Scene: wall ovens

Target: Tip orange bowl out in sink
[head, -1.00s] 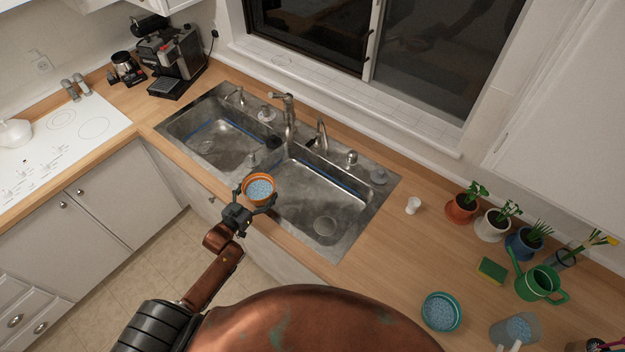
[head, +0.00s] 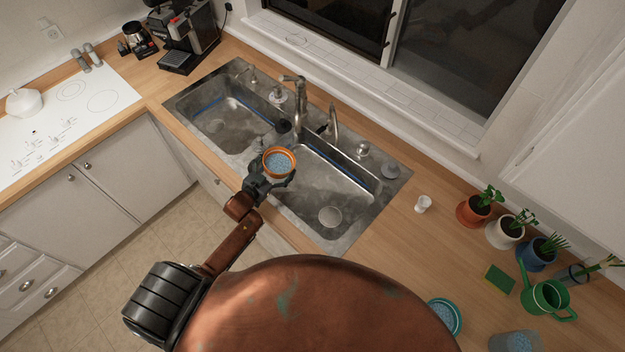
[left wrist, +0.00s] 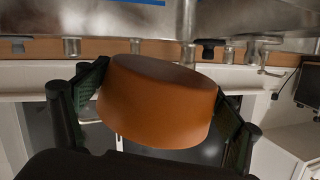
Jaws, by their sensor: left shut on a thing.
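The orange bowl (head: 279,162) is upright and holds pale blue bits. My left gripper (head: 272,177) is shut on it and holds it above the near edge of the double sink (head: 375,213), by the divider between the two basins. In the left wrist view the bowl (left wrist: 158,102) sits between the two finger pads of my left gripper (left wrist: 160,110). The right basin (head: 310,205) has a round drain and looks empty. My right gripper is not in view.
A tall faucet (head: 299,108) and smaller taps stand behind the sink.

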